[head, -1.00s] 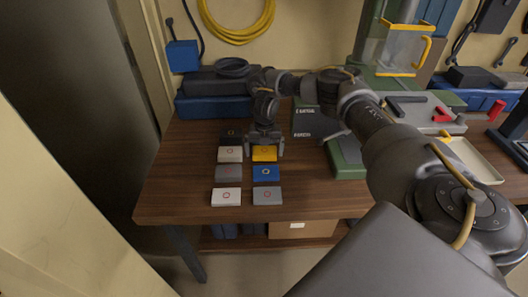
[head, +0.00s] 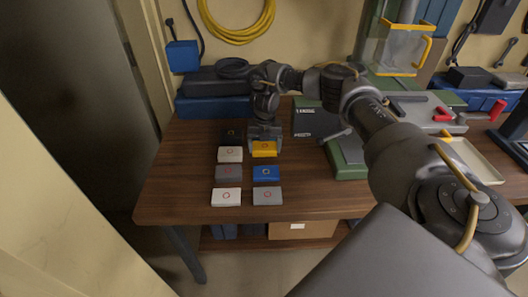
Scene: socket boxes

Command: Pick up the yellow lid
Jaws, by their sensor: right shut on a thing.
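The yellow lid (head: 264,149) is at the back of the right column of small boxes on the wooden table. A small ring mark shows on its top. My right gripper (head: 264,138) reaches down from behind and is shut on the lid's rear part. The fingertips are partly hidden at the lid's back edge. I cannot tell clearly whether the lid is clear of what lies under it. My left gripper is not in view.
A blue box (head: 266,173) and a grey box (head: 267,196) stand in front of the lid. A white box (head: 230,154) and other boxes form the left column. A green machine base (head: 347,160) stands to the right. The table's front left is bare.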

